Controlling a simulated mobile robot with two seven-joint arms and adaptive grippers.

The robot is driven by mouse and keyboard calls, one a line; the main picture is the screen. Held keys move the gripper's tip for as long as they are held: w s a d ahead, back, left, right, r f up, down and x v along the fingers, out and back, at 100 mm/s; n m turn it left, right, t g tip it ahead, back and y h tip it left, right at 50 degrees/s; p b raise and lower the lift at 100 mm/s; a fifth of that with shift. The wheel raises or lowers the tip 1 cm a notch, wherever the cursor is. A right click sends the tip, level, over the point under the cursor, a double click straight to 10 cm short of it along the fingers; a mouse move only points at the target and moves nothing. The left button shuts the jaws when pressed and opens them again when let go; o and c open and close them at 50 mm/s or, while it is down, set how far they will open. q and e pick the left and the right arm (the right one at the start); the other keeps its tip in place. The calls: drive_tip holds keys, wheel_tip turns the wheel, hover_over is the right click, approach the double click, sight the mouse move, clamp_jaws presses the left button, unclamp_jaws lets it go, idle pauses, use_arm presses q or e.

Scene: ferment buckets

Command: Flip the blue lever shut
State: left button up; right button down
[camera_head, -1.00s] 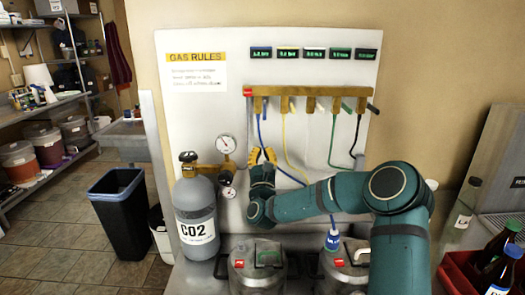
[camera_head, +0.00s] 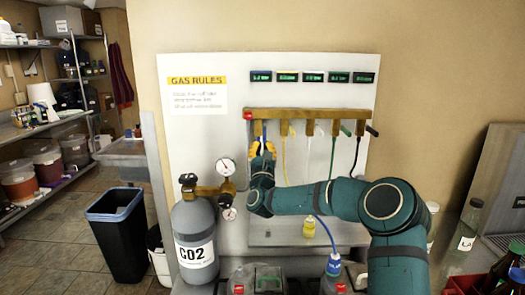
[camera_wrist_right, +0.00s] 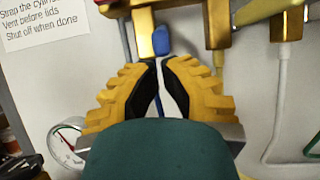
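In the head view the lever (camera_head: 258,129) is small and close above the fingers. My right gripper (camera_head: 262,150) is just below it, pointing up. In the wrist view its yellow, black-padded fingers (camera_wrist_right: 159,62) have their tips drawn together just under the lever. A thin blue hose passes behind or between them; I cannot tell which. Whether the tips touch the lever is unclear. My left gripper is not in view.
The brass manifold (camera_head: 310,114) carries several valves and hoses on the white panel (camera_head: 205,130). A grey CO2 cylinder (camera_head: 193,222) with gauges stands left of my gripper. Lidded buckets are below my arm. A red crate with bottles is at the lower right.

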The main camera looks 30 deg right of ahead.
drive_tip(key=shift+s+a+r+g+y, duration=0.15)
drive_tip(key=shift+s+r+g+y, duration=0.15)
drive_tip(key=shift+r+g, duration=0.35)
drive_tip(key=shift+s+a+r+g+y, duration=0.2)
drive_tip(key=shift+r+g+y, duration=0.15)
drive_tip(key=shift+g, duration=0.5)
drive_tip(key=shift+f, duration=0.2)
drive_tip(key=s+a+f+b, duration=0.4)
drive_tip(key=s+f, duration=0.3)
drive_tip(key=s, duration=0.1)
drive_tip(key=shift+a, duration=0.35)
